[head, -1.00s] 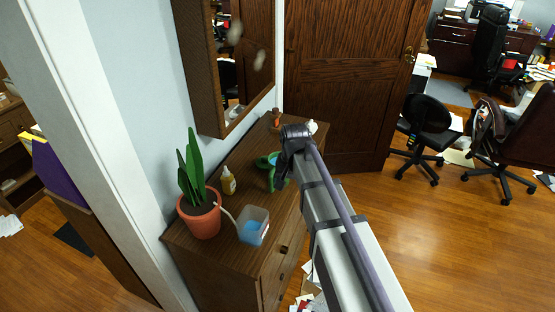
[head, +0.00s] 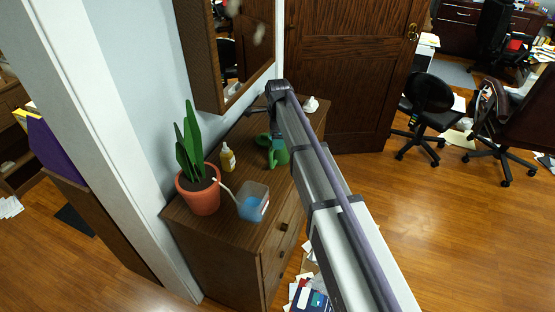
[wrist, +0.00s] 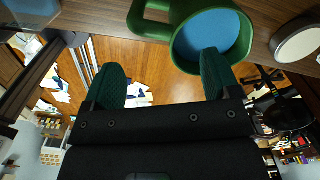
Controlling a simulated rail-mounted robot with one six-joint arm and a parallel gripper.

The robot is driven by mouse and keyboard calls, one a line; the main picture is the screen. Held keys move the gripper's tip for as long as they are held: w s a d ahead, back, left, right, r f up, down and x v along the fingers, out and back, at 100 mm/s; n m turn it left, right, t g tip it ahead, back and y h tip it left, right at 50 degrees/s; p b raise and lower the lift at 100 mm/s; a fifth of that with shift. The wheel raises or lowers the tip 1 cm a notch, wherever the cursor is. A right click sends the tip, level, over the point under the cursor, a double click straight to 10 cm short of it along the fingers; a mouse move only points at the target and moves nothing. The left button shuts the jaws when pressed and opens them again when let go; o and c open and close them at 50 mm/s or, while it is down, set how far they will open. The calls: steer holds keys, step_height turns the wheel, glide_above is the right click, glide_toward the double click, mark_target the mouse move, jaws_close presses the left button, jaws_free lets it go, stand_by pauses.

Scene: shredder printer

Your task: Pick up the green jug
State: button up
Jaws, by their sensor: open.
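The green jug (head: 279,156) stands on the brown dresser top (head: 232,150), partly hidden by my arm in the head view. In the wrist view the green jug (wrist: 245,50) shows its round mouth with a blue inside, and its handle (wrist: 140,22) sticks out to the left. My gripper (wrist: 160,62) is open and empty, with two dark green fingers spread apart. The right finger overlaps the jug's mouth in the picture; I cannot tell whether it touches. In the head view the end of my arm is above and beyond the jug, and the fingertips are hard to make out.
A potted plant (head: 198,193), a yellow-white bottle (head: 227,158) and a clear container with blue contents (head: 252,203) stand left of the jug. A small white object (head: 310,104) is at the dresser's far end. A mirror (head: 232,55) hangs on the wall above.

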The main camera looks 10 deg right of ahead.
mark_target(277, 152)
step_height(277, 152, down, 5)
steer(key=b, duration=0.5)
jaws_close()
stand_by(0.5)
